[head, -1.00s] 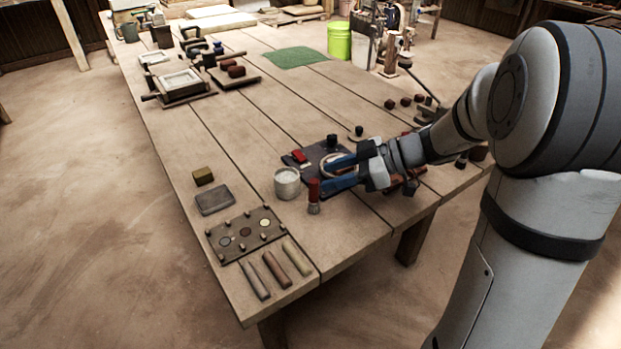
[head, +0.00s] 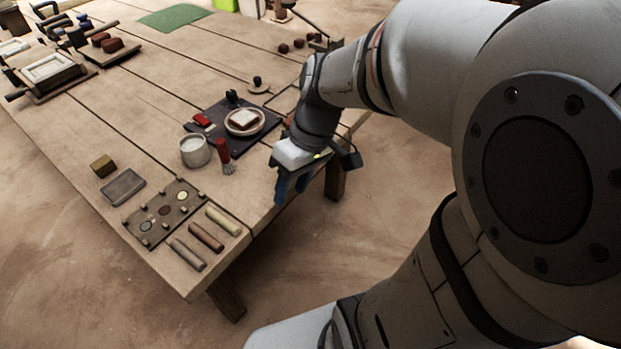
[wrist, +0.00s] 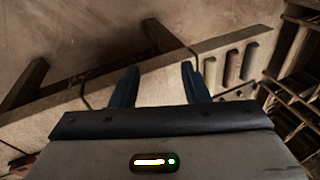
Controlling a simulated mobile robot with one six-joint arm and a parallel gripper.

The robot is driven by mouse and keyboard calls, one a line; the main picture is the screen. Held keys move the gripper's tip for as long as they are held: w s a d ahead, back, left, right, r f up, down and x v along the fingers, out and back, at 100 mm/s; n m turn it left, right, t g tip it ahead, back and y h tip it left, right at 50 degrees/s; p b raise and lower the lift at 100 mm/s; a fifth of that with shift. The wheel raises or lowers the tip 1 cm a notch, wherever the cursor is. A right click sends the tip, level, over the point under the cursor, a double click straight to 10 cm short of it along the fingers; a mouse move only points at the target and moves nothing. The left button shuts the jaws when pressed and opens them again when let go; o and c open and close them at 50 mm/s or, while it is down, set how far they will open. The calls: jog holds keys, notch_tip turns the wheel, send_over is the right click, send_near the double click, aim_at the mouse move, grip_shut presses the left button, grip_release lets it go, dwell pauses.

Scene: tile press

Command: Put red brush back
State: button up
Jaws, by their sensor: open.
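The red brush (head: 224,155) stands upright on the table, red handle up and pale bristles down, just right of a white cup (head: 195,151) in the head view. My gripper (head: 290,192) is open and empty, its blue fingers pointing down at the table's near edge, to the right of the brush and apart from it. In the wrist view my gripper (wrist: 158,82) shows two spread fingers with the table edge between and behind them. The brush does not show in the wrist view.
A dark mat (head: 270,125) holds a dish with a tile (head: 244,121) and a red block. A pegged palette board (head: 165,211) and several coloured sticks (head: 206,237) lie near the table corner. A grey slab (head: 122,187) and a yellow block (head: 103,166) lie left.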

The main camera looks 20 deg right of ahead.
jog(key=shift+s+d+f+m+t+h, duration=0.1)
jog(key=shift+s+d+m+t+h, duration=0.35)
jog(key=shift+m, duration=0.45)
jog(key=shift+s+d+f+m+t+h, duration=0.1)
jog(key=shift+s+d+m+t+h, duration=0.1)
jog(key=shift+s+d+m+h, duration=0.5)
jog(key=shift+s+d+m+t+h, duration=0.35)
jog(key=shift+d+m+h, duration=0.3)
jog(key=shift+m, duration=0.45)
notch_tip(320, 180, up, 23)
jog(key=t+p, duration=0.1)
jog(key=p, duration=1.9)
